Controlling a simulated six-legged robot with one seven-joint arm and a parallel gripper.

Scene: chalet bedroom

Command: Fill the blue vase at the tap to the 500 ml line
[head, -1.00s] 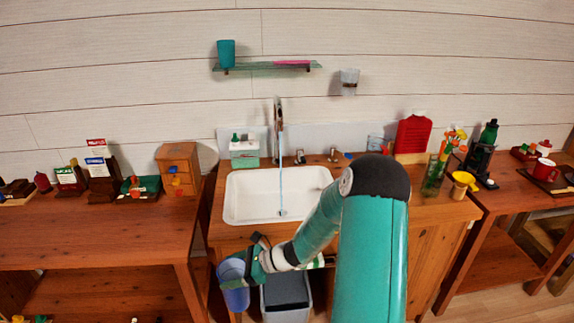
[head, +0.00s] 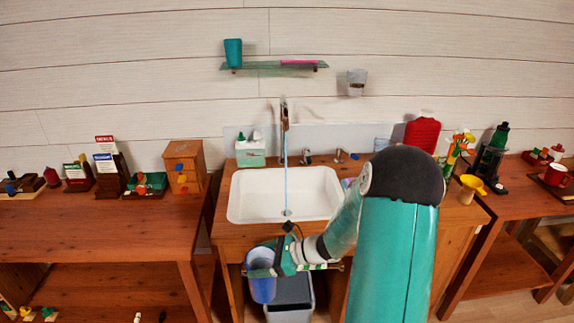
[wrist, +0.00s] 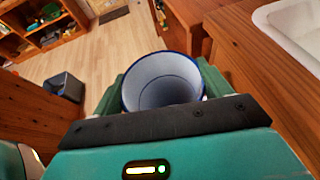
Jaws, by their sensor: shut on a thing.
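The blue vase (head: 262,284) is held upright by my gripper (head: 270,268), in front of the sink counter and below its top. In the wrist view the vase (wrist: 162,82) sits between the two green fingers of my gripper (wrist: 160,90); its white inside looks empty, and no 500 ml line can be made out. The tap (head: 284,118) stands behind the white sink (head: 240,210). A thin stream of water (head: 286,182) runs from it down to the drain. The vase is apart from the stream.
A grey bin (head: 290,296) stands on the floor below the vase. The counter's front edge (head: 222,235) lies between vase and basin. A soap box (head: 250,155) and two handles (head: 338,155) stand behind the sink. A yellow funnel (head: 470,186) is at the counter's right. The basin is clear.

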